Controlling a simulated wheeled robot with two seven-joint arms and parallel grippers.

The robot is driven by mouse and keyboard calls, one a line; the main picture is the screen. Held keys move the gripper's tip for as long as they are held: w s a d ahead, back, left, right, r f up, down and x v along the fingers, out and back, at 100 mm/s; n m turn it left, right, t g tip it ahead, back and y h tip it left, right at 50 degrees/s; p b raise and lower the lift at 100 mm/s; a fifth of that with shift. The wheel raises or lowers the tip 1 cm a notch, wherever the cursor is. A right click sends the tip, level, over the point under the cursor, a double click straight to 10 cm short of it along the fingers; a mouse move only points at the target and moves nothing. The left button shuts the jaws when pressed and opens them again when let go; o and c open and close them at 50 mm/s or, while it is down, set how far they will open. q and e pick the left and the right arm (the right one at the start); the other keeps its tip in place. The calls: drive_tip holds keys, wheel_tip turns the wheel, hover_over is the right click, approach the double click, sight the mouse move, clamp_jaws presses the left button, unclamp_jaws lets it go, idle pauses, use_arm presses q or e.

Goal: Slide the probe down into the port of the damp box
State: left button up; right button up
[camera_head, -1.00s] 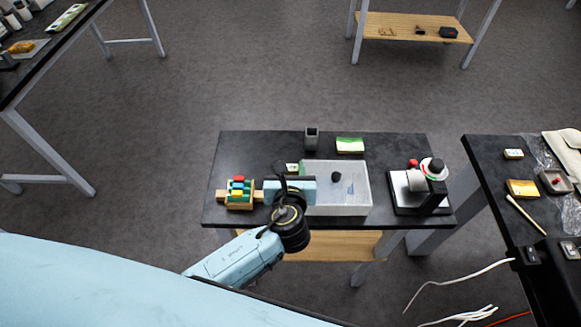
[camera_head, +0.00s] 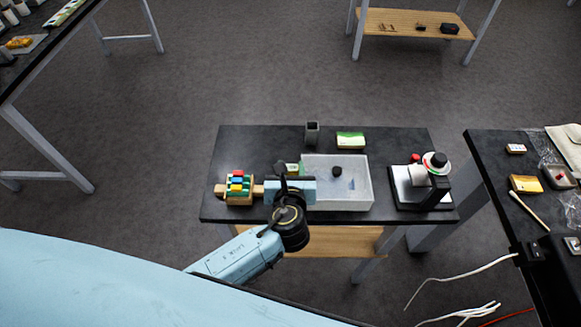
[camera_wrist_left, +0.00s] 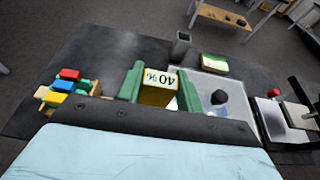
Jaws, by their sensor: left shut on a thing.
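The damp box (camera_head: 364,200) is a pale, shallow box on the dark table. A black round piece (camera_head: 337,171) shows inside its outline, and also in the wrist view (camera_wrist_left: 219,97); I cannot tell if it is the port. My left gripper (camera_wrist_left: 160,88) has green fingers shut on a small yellow block with a white face marked "40 %" (camera_wrist_left: 158,80), which looks to be the probe. In the head view my left gripper (camera_head: 293,170) is at the box's left edge. The block's lower end is hidden. My right gripper is not in view.
A wooden rack of coloured blocks (camera_head: 238,187) stands left of my gripper. A grey cup (camera_head: 312,132) and a green-and-yellow packet (camera_head: 351,140) stand behind the box. A black-and-white device (camera_head: 421,185) is on the right. Another table (camera_head: 490,165) stands further right.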

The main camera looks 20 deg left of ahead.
use_arm(q)
drive_tip(key=shift+f+b, duration=1.1)
drive_tip(key=shift+f, duration=0.6)
drive_tip(key=o, duration=1)
drive_tip(key=shift+o, duration=0.2)
drive_tip(key=shift+s, duration=0.1)
drive_tip(key=v, duration=1.3)
drive_tip(key=shift+s+d+r, duration=0.1)
